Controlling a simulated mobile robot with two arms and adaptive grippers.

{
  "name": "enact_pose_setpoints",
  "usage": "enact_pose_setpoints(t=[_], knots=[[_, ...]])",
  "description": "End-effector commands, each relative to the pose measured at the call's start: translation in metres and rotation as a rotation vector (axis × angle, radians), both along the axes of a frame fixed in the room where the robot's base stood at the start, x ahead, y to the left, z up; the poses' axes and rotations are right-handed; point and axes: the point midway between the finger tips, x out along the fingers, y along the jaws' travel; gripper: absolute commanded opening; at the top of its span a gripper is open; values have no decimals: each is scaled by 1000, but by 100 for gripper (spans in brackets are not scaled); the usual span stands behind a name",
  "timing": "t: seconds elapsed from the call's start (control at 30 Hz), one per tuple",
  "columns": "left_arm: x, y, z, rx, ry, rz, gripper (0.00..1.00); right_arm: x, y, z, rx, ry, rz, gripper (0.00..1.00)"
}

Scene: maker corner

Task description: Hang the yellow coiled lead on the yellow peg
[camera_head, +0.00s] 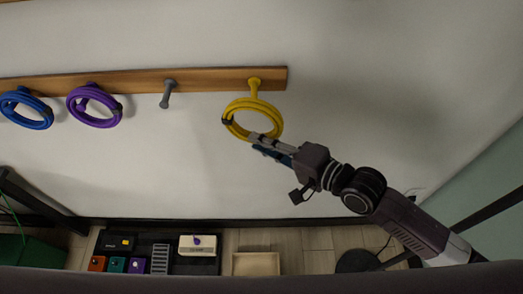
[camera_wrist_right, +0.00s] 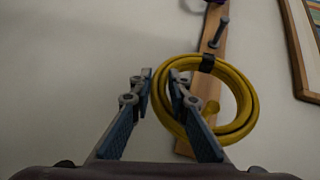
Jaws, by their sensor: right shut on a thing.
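The yellow coiled lead (camera_head: 280,122) is a ring with a dark band, held at its lower edge by my right gripper (camera_head: 255,142). It also shows in the right wrist view (camera_wrist_right: 243,92), where it lies against the right-hand finger. The yellow peg (camera_head: 254,83) is near the right end of the wooden rail, just above the lead's top edge. In the right wrist view, a yellow knob, apparently the peg (camera_wrist_right: 211,108), shows within the ring's opening. I cannot tell whether the lead is around the peg or in front of it. My left gripper is out of view.
The wooden rail (camera_head: 135,80) carries a blue coiled lead (camera_head: 42,112), a purple coiled lead (camera_head: 105,122) and an empty grey peg (camera_head: 167,94). Below lie a black tray (camera_head: 185,268) with small items and a beige tray (camera_head: 256,264). The wall right of the rail is clear.

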Motion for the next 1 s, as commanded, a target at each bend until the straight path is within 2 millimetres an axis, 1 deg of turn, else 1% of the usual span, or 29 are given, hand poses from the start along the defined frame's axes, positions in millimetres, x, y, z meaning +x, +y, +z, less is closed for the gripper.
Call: enact_pose_setpoints(t=[0.03,0.17,0.47,0.93,1.0], knots=[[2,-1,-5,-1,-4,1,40,4,0,-2,1,-4,0,0],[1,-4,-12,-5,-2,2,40,12,0,-3,0,-3,0,0],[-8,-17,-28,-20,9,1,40,30,0,-4,0,-5,-1,0],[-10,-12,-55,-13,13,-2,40,58,0,-5,0,-4,0,0],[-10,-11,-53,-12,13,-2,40,61,0,-5,1,-1,-1,0]])
